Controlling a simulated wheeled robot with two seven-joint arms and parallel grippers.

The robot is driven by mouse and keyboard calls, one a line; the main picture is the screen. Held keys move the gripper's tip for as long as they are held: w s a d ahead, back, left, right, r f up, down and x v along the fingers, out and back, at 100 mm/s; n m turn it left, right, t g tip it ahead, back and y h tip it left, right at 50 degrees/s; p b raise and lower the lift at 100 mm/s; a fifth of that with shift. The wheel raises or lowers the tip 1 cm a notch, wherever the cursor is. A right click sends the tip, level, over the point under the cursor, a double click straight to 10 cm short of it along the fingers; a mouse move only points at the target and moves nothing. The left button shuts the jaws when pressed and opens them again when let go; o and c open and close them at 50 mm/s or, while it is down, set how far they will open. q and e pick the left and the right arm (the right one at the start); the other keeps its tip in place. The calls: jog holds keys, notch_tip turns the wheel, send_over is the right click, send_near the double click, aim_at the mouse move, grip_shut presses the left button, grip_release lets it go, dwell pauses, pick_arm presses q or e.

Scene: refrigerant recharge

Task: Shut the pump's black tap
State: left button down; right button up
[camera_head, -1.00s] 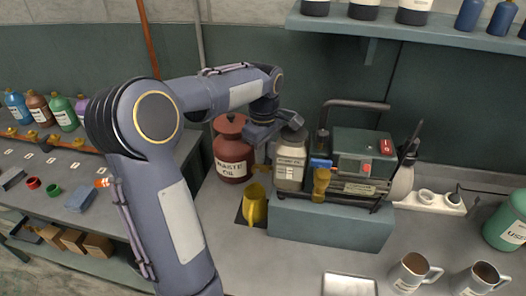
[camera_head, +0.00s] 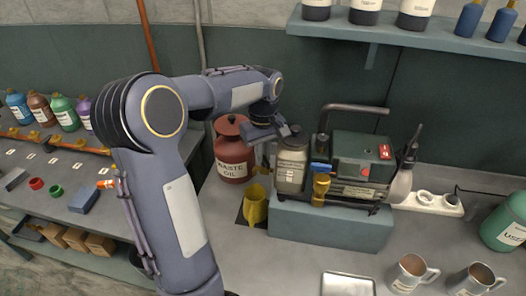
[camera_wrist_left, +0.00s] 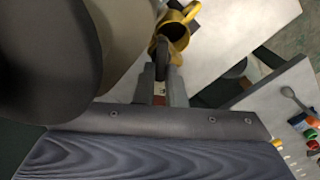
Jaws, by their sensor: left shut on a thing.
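The pump (camera_head: 362,157) is a green-topped unit with a dark frame on a blue-grey block. A grey labelled bottle (camera_head: 290,167) stands at its left end. My left gripper (camera_head: 265,168) points down at the left side of this bottle, between it and the red waste oil can. In the left wrist view, my left gripper (camera_wrist_left: 161,88) is shut on a dark piece, the black tap (camera_wrist_left: 163,55), with a finger on each side. In the head view the tap is hidden or too small to make out. My right gripper is not in view.
A yellow jug (camera_head: 255,206) stands just below my left gripper. The red waste oil can (camera_head: 232,155) is close on the left. The pump also has a blue tap (camera_head: 320,167) and a brass fitting (camera_head: 321,184). A metal tray (camera_head: 348,285) and two mugs are at the front.

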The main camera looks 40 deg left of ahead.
pick_arm(q)
jog(key=shift+s+d+f+m, duration=0.1)
jog(key=shift+d+m, duration=0.2)
jog(key=shift+d, duration=0.15)
jog(key=shift+m+p, duration=0.4)
jog(key=shift+m, duration=0.4)
jog(key=shift+d+f+m, duration=0.1)
jog(key=shift+d+m, duration=0.05)
jog(key=shift+m, duration=0.45)
jog(key=c, duration=1.4)
grip_release()
jog(key=shift+d, duration=0.1)
